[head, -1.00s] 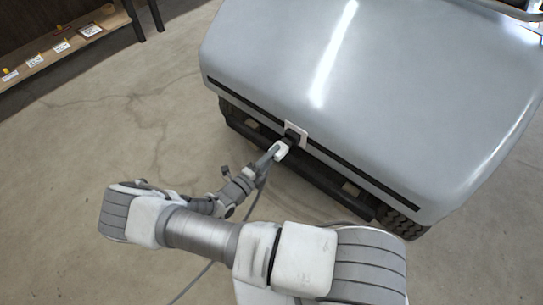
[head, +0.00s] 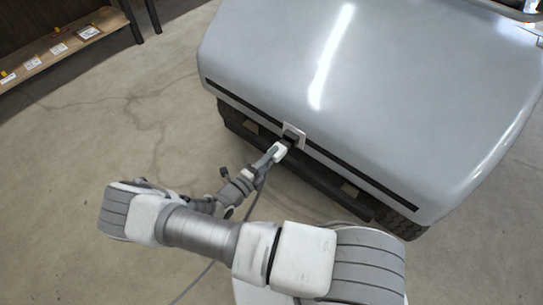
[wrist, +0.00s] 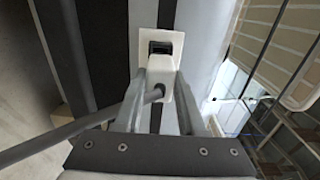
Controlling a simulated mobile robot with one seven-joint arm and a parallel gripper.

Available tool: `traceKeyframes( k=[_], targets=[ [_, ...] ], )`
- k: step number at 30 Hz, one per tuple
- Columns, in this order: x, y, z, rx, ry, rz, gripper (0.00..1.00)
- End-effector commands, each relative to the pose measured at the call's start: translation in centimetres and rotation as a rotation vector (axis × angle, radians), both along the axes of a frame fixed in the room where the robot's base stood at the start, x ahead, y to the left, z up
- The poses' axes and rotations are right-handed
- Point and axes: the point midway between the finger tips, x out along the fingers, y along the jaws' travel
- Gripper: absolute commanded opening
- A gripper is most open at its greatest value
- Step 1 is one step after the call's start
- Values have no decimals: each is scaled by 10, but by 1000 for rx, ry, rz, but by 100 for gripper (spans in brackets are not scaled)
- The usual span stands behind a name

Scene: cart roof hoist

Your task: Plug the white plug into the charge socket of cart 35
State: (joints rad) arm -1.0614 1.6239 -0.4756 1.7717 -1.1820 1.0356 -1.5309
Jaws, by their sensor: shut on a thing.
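The white plug (wrist: 162,75) is between the two fingers of my gripper (wrist: 161,92), which is shut on it. A grey cable (wrist: 75,135) leaves the plug toward the lower left. The charge socket (wrist: 160,46) is a dark opening in a white square frame, straight ahead of the plug. Its dark opening still shows above the plug, and I cannot tell whether the two touch. In the head view the plug (head: 278,151) is just below and left of the socket (head: 293,136), on the front of the grey cart (head: 400,90). No number shows on the cart.
A dark bumper bar (head: 320,175) and tyres (head: 400,222) lie under the cart's front edge. The cable (head: 195,283) trails over the open concrete floor (head: 60,190). A wooden shelf (head: 62,50) with small labelled items stands at the upper left.

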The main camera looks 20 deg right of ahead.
Motion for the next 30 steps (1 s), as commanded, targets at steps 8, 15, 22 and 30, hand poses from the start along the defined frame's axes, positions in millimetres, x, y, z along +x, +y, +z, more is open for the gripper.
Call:
traceKeyframes(
  k=[8, 15, 22, 30],
  targets=[
    [0, 0, 0, -1, -1, 0, 0],
    [0, 0, 0, -2, -1, 1, 0],
    [2, -2, 0, -1, 0, 1, 0],
    [6, -8, 0, -1, -1, -1, 0]
  ],
)
